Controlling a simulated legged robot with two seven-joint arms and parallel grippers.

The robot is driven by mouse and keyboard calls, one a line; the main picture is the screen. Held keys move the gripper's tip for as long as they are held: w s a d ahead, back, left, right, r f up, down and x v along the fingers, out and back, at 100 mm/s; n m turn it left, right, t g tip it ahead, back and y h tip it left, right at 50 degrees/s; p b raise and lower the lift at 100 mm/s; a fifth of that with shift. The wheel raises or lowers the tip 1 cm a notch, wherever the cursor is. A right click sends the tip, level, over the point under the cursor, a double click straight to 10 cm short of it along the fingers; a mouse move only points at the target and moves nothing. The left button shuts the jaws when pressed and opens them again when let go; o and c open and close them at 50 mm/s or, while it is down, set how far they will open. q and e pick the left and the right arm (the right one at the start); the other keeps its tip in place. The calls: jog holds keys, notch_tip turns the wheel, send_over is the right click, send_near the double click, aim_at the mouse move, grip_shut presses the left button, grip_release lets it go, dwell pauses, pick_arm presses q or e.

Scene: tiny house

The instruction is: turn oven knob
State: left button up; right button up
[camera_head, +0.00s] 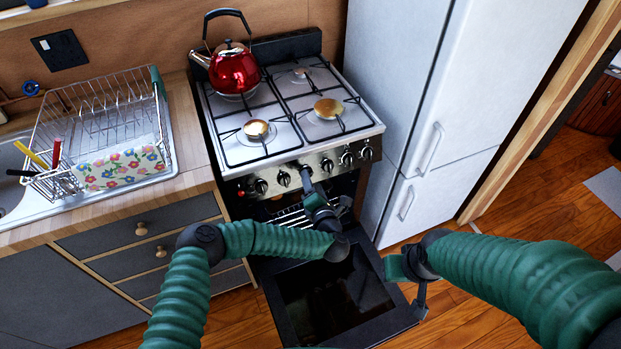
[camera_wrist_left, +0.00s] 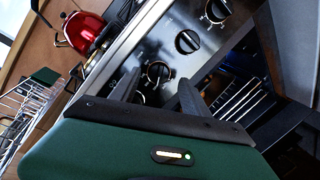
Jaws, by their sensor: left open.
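The stove's steel front panel (camera_head: 325,165) carries a row of black oven knobs, including one at the left end (camera_head: 261,187) and one at the right end (camera_head: 366,153). My left gripper (camera_head: 307,178) is open at the panel, near the middle of the row. In the left wrist view its two fingers (camera_wrist_left: 156,88) point at the panel, with a black knob (camera_wrist_left: 158,73) between and just beyond their tips. I cannot tell whether they touch it. My right gripper (camera_head: 416,290) hangs over the right side of the lowered oven door; its jaws are unclear.
The oven door (camera_head: 395,318) is open and lowered below my left arm. A red kettle (camera_head: 234,70) stands on the back left burner. A dish rack (camera_head: 100,125) stands on the left counter. A white fridge (camera_head: 470,75) stands close on the right.

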pick_arm(q)
jog(key=x, duration=0.3)
jog(key=shift+d, duration=0.1)
jog(key=shift+c, duration=0.2)
grip_shut()
